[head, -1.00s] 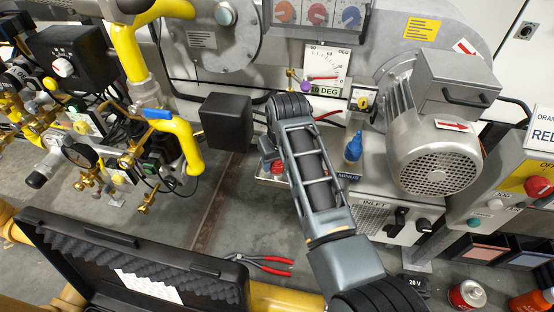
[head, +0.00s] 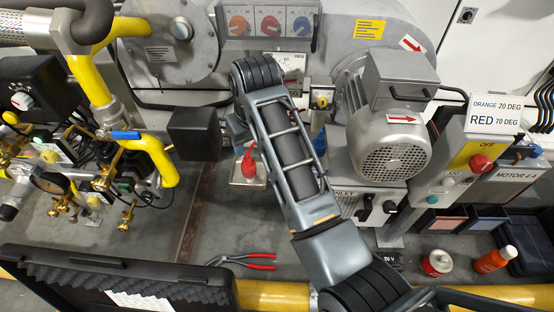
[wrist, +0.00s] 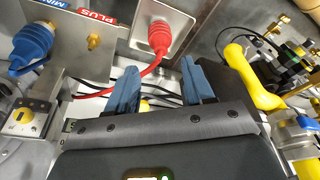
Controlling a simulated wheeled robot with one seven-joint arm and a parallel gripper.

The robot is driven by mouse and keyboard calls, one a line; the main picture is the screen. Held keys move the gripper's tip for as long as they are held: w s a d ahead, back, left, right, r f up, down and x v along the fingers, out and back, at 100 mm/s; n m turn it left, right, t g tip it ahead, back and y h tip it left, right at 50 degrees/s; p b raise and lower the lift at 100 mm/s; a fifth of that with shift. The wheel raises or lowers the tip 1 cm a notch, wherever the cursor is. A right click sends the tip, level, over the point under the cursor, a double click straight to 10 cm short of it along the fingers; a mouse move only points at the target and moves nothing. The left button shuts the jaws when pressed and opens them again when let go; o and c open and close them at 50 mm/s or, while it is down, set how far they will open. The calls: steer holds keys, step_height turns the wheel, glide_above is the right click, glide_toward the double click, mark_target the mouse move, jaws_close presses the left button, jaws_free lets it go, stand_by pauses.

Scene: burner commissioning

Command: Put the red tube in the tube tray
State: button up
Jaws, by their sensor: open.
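The red tube's ribbed end (wrist: 159,38) is over a square grey metal tray (wrist: 184,24) in the wrist view and seems to rest in it. Its thin red hose runs down-left behind a finger. In the head view the red tube (head: 248,161) stands over the tray (head: 246,181), left of my forearm. My gripper (wrist: 160,70) is open and empty, its two blue-grey fingers apart and just short of the red end. In the head view the gripper is hidden behind my arm.
A blue tube end (wrist: 32,45) is at the MINUS mark; a bare brass fitting (wrist: 94,41) is beside the PLUS mark. A yellow pipe (wrist: 252,80) stands right of my fingers. Red pliers (head: 248,261) and an open black case (head: 120,275) lie at the front.

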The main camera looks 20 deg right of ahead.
steer(key=s+d+f+t+h, duration=0.1)
steer(key=s+d+f+t, duration=0.1)
steer(key=s+d+f, duration=0.65)
steer(key=s+d+f+t, duration=0.1)
steer(key=s+d+t, duration=0.15)
steer(key=s, duration=0.75)
steer(key=s+d+f+t, duration=0.1)
steer(key=s+d+t, duration=0.15)
steer(key=s, duration=0.65)
steer(key=s+a+r+m+t, duration=0.1)
steer(key=s+r+t, duration=0.3)
steer(key=s+r, duration=1.5)
steer(key=shift+s+a+m+t, duration=0.15)
steer(key=shift+a+m+t, duration=0.25)
steer(key=shift+m, duration=0.2)
